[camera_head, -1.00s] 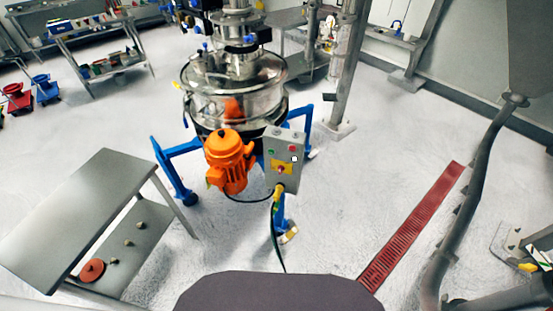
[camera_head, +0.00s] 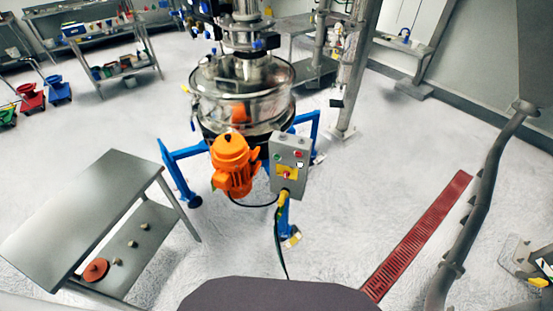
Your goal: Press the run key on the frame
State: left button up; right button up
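A grey control box (camera_head: 289,165) is mounted on the blue frame (camera_head: 182,172) of the steel sifter (camera_head: 243,98). Its face carries a small green key, a red key, a white spot and a yellow panel with a red knob (camera_head: 287,173). The green key (camera_head: 277,156) sits at the upper left of the face. Labels are too small to read. An orange motor (camera_head: 233,165) stands just left of the box. Neither of my grippers is in view.
A steel table (camera_head: 85,205) with a lower shelf stands at the left. A red floor grate (camera_head: 418,236) and a grey pipe (camera_head: 482,190) lie to the right. A cable (camera_head: 279,245) hangs from the box to the floor. Open floor lies before the sifter.

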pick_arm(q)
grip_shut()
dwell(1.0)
